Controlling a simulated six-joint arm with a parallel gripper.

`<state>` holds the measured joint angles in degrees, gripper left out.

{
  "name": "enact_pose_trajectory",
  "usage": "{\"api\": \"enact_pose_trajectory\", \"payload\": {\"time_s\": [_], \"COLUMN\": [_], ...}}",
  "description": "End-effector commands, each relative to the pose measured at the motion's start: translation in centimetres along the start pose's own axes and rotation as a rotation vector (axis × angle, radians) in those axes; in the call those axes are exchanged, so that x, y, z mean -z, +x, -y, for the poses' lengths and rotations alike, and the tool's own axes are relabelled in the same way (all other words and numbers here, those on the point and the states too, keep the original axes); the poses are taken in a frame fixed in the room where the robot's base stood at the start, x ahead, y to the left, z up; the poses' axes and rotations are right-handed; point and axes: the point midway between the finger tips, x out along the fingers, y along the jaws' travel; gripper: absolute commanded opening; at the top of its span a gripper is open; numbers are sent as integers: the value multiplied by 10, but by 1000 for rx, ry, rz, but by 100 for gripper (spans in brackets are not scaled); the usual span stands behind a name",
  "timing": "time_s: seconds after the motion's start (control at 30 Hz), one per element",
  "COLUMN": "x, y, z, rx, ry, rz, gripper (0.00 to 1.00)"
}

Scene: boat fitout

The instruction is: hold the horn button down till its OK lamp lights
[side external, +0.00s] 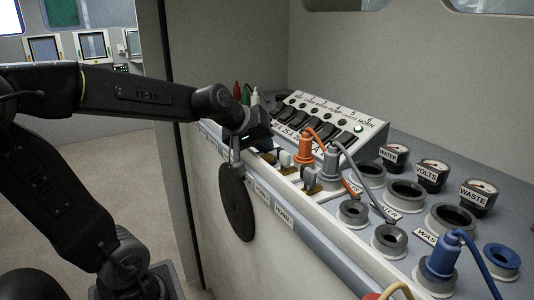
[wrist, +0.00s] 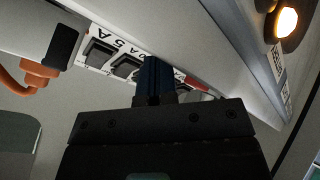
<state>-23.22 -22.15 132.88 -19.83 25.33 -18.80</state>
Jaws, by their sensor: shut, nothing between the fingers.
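My gripper (wrist: 155,68) is shut and empty in the wrist view, its dark fingertips close to a strip of black switches with amp labels. In the side view it (side external: 262,128) is at the left end of the switch panel, partly hidden by the wrist; contact cannot be told. The HORN label (side external: 367,121) is at the panel's right end, beside a green lamp (side external: 358,128) that looks lit. Another HORN label (side external: 283,217) is on the front ledge. An amber lamp (wrist: 287,21) glows in the wrist view's upper right. I cannot make out the horn button for certain.
An orange plug (side external: 303,149) and a grey plug (side external: 331,165) with cables stand in front of the panel. Round sockets, gauges (side external: 432,174) and a blue plug (side external: 443,253) fill the right side. A dark disc (side external: 238,203) hangs before the counter front.

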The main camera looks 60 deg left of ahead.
Motion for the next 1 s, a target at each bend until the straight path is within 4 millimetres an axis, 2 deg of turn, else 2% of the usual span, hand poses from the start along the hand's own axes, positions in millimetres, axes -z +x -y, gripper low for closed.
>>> {"api": "enact_pose_trajectory", "payload": {"time_s": [0.47, 1.0], "x": [0, 9], "y": [0, -13], "z": [0, -9], "rx": [1, 1], "ry": [1, 0], "rz": [2, 1], "gripper": [0, 0]}}
